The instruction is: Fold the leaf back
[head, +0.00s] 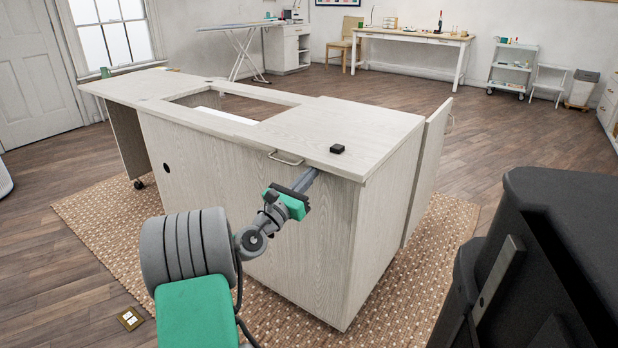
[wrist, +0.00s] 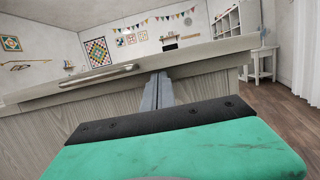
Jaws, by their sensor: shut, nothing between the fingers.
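The pale wood sewing cabinet (head: 245,215) stands on a woven rug, with an open rectangular well in its top. A flat top panel (head: 345,122), possibly the leaf, lies right of the well. A metal bar handle (head: 286,160) is on its front edge; the handle also shows in the wrist view (wrist: 98,77). Another panel (head: 428,172) stands upright beside the cabinet's right side. My gripper (head: 311,174) is shut and empty at the front edge, right of the handle. In the wrist view its fingers (wrist: 158,88) reach the edge; I cannot tell whether they touch it.
A small black box (head: 337,149) sits on the top near the front right. The left end of the top (head: 115,87) overhangs on a wheeled support. A large dark object (head: 560,250) fills the lower right. Open wood floor lies behind the cabinet.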

